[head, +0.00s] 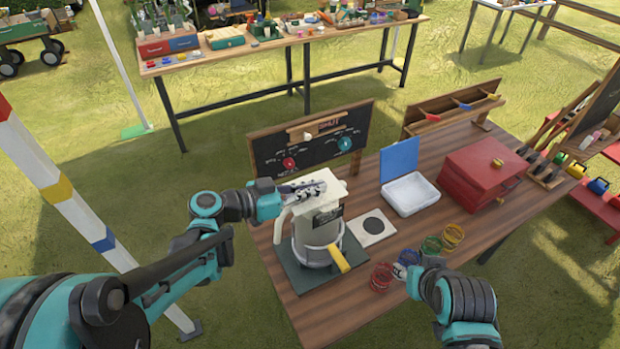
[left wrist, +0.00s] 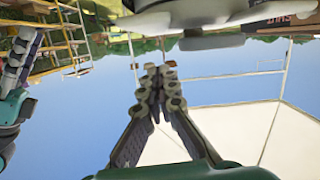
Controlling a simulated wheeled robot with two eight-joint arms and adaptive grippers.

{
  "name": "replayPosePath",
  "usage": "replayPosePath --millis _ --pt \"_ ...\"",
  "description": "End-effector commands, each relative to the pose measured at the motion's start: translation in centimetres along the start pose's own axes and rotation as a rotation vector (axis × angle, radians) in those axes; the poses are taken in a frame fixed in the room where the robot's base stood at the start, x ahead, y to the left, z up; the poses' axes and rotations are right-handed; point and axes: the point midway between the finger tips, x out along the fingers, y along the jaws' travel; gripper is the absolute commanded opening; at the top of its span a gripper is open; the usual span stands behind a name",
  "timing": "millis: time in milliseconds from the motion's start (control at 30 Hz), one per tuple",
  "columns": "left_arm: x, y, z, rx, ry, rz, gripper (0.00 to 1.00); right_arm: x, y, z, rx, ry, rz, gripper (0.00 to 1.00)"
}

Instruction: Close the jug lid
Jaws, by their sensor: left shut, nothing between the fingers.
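The white jug (head: 318,222) stands upright on a dark square mat (head: 292,270) on the wooden table, with a dark label and a yellow handle (head: 339,259) low at its front. Its pale top, which looks like the lid (head: 329,178), is partly hidden behind my left gripper (head: 312,188); I cannot tell how far the lid is open. My left gripper is shut and empty, across the top of the jug. Its fingers meet in the left wrist view (left wrist: 160,75), with a pale rounded surface above them. My right arm is at lower right; its fingers do not show clearly.
Coloured wire rings, among them a red one (head: 381,277), lie between the jug and my right arm. A white tray with a blue lid (head: 410,194) and a red box (head: 480,178) stand right. A chalkboard (head: 312,140) stands behind the jug.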

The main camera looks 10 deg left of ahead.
Motion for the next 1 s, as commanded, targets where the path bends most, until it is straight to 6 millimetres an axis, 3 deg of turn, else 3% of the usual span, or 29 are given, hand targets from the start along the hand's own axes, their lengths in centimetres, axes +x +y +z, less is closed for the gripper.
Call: replayPosePath --millis 333,1000 --pt "0.6 1.2 2.9 0.243 0.001 -0.051 0.0 1.8 0.0 1.3 0.0 0.0 0.0 0.4" --pt "0.9 1.4 4.0 0.233 0.0 -0.049 0.0 2.5 0.0 1.8 0.0 0.0 0.0 0.4"
